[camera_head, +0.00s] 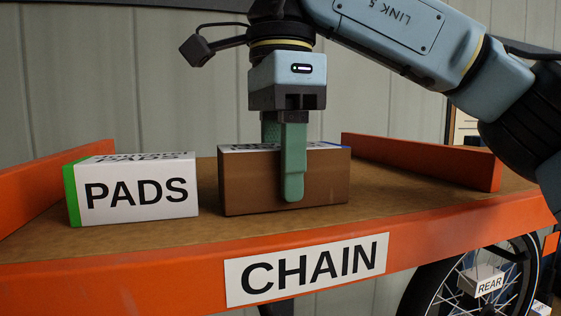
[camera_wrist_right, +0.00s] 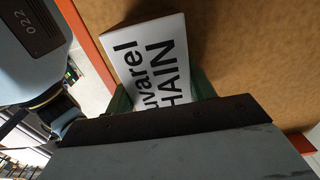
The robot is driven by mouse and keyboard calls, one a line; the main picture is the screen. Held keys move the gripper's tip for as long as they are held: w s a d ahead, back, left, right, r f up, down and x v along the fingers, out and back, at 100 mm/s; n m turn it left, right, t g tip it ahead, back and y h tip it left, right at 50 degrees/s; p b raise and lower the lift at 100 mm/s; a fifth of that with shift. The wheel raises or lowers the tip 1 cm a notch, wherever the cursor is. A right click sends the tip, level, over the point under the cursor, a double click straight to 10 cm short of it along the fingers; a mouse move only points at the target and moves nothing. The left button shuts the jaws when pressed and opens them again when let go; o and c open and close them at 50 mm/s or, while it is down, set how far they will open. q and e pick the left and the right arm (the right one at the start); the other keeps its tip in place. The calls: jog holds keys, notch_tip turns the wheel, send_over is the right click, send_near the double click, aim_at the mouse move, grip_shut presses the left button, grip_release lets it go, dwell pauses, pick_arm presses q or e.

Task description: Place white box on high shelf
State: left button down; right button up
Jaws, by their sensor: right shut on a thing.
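My right gripper (camera_head: 288,165) points down with green fingers shut on a box (camera_head: 246,184). One finger lies over the box's front; the other goes behind it, its tip hidden. The box has a brown front and a white top. In the right wrist view its white face (camera_wrist_right: 149,62) reads "uvarel" and "CHAIN", partly cut off, and green fingers show on both sides. The box is upright and appears to rest on the brown shelf (camera_head: 210,232), behind the front "CHAIN" label (camera_head: 306,270). My left gripper is not in view.
A white "PADS" box (camera_head: 140,193) with a green end stands to the left with a small gap. Orange rails (camera_head: 420,160) border the shelf's sides. Bare shelf lies right of the held box. Below right are a wheel (camera_head: 440,285) and a "REAR" box (camera_head: 487,284).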

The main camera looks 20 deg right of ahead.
jog(key=shift+s+r, duration=0.1)
jog(key=shift+s, duration=0.05)
jog(key=o, duration=1.2)
jog(key=shift+f, duration=0.2)
